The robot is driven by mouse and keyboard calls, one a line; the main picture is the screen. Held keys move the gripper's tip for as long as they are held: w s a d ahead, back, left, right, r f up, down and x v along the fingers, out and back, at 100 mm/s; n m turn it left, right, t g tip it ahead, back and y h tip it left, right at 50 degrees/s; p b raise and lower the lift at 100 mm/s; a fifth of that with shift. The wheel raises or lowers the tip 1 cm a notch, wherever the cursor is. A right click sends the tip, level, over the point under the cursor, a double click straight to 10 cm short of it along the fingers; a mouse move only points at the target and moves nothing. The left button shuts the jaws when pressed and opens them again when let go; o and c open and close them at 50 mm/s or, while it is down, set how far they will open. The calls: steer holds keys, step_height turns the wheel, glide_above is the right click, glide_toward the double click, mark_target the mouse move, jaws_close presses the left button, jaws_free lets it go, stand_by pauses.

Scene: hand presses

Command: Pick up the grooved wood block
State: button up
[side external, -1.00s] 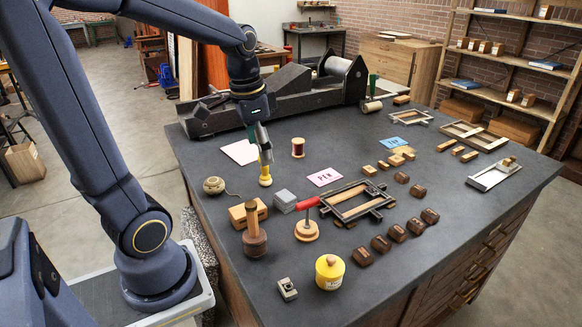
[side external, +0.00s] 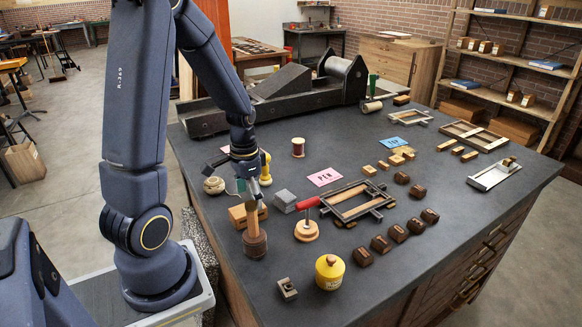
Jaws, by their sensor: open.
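The light wood block (side external: 236,217), which looks like the grooved one, lies near the left edge of the dark bench top. Its right part is hidden behind a wooden-handled mallet (side external: 255,243), and its groove is hard to make out. My gripper (side external: 246,190) is open and points down just above the block and the mallet handle. I cannot tell its exact height or whether a finger touches anything. No object shows held in it.
A yellow-handled tool (side external: 265,168) stands just behind my gripper. A round twine ball (side external: 214,185) is to its left.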

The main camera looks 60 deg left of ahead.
steer(key=f, duration=0.5)
steer(key=shift+s, duration=0.35)
steer(key=c, duration=1.3)
